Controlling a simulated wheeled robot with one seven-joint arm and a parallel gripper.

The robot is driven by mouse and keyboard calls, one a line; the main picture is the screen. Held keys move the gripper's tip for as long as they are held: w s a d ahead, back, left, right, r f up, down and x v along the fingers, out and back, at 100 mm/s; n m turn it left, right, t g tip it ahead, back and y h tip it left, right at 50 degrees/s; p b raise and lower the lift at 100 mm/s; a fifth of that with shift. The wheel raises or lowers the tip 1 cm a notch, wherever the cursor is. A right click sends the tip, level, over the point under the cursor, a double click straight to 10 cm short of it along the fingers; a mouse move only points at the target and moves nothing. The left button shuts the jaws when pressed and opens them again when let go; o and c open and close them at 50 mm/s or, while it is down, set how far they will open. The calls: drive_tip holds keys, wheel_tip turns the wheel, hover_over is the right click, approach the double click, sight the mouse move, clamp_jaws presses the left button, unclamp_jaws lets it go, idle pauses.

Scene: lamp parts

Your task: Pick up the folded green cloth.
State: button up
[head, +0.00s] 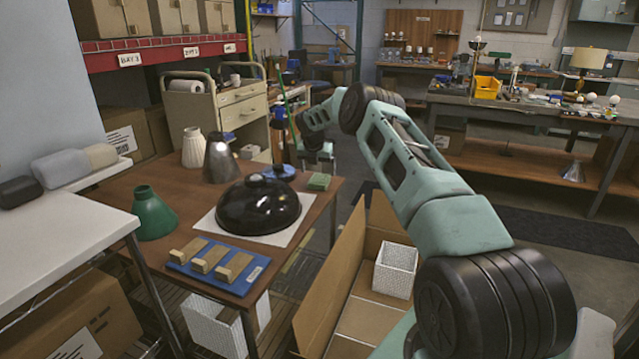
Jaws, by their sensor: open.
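The folded green cloth (319,181) is a small flat square at the back right edge of the brown table (165,182). It lies to the right of a large glossy black dome. My gripper (318,168) hangs above and close behind the cloth, empty and pointing down. It looks small at this distance, and I cannot tell whether it touches the cloth.
The black dome (258,205) stands on a white sheet beside the cloth. A blue round base (281,172) with a dark post is just left of the gripper. A grey metal shade (219,158) and a green shade (152,214) stand farther left. An open cardboard box (330,285) is on the floor.

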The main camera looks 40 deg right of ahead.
sight(318, 181)
drive_tip(key=shift+a+x, duration=0.15)
drive_tip(key=shift+x, duration=1.15)
drive_tip(key=shift+a+x, duration=0.15)
drive_tip(key=shift+x, duration=1.15)
drive_tip(key=shift+s+f, duration=0.1)
drive_tip(key=shift+s, duration=0.05)
drive_tip(key=c, duration=1.1)
